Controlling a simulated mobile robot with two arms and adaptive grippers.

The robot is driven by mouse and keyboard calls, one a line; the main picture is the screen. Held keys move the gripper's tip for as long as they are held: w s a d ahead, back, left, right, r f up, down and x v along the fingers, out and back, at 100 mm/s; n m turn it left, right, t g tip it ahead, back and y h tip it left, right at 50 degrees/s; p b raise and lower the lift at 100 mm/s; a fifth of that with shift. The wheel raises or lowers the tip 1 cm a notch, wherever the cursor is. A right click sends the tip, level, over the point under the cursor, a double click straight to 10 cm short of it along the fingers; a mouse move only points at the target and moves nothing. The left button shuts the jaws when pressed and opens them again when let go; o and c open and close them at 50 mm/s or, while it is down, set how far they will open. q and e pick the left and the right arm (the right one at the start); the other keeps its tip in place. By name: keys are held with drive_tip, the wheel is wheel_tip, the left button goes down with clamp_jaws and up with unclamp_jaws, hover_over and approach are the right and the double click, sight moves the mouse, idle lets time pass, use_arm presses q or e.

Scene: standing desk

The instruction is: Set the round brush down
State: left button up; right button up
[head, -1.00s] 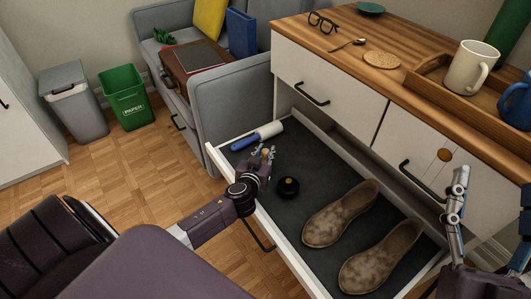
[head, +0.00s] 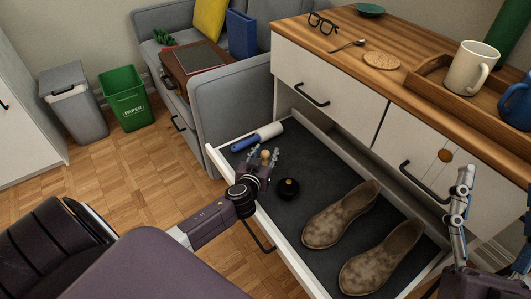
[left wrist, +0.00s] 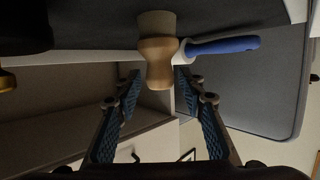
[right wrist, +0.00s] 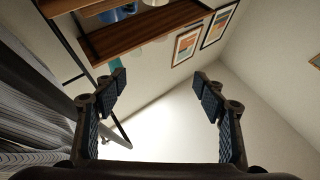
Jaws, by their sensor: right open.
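The round brush (head: 265,154) has a pale wooden handle and stands in the open drawer (head: 320,184). In the left wrist view the brush (left wrist: 157,50) appears upright on its brown-grey bristles against the dark drawer floor. My left gripper (head: 263,159) is open around the handle end, with a gap on each side in the left wrist view (left wrist: 160,88). The gripper hides the brush's lower part in the head view. My right gripper (head: 462,188) is open and empty by the cabinet front, away from the brush.
A blue-handled lint roller (head: 257,137) lies at the drawer's far left corner, just behind the brush. A round black item (head: 288,187) sits right of my left gripper. Two brown mottled shoes (head: 342,213) fill the drawer's right part. The drawer's front wall (head: 283,241) is raised.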

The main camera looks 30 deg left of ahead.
sight(266, 153)
use_arm(q)
drive_tip(key=shift+r, duration=0.1)
drive_tip(key=p+v, duration=0.1)
drive_tip(key=v, duration=0.4)
drive_tip(key=shift+p, duration=0.3)
drive_tip(key=p+v, duration=0.1)
drive_tip(key=v, duration=0.6)
drive_tip(key=s+d+r+m+t+h, duration=0.3)
drive_tip(key=d+r+m+h, duration=0.3)
drive_tip(key=d+r, duration=1.4)
drive_tip(key=h, duration=0.2)
drive_tip(key=shift+d+r+h, duration=0.35)
drive_tip(key=shift+r+h, duration=0.05)
use_arm(e)
drive_tip(key=w+f+g+h, duration=0.2)
drive_tip(key=f+g, duration=0.4)
drive_tip(key=f, duration=0.7)
drive_tip(key=shift+w+d+g, duration=0.4)
drive_tip(key=shift+w+d, duration=0.05)
drive_tip(key=shift+w, duration=0.15)
use_arm(q)
drive_tip(key=shift+s, duration=0.1)
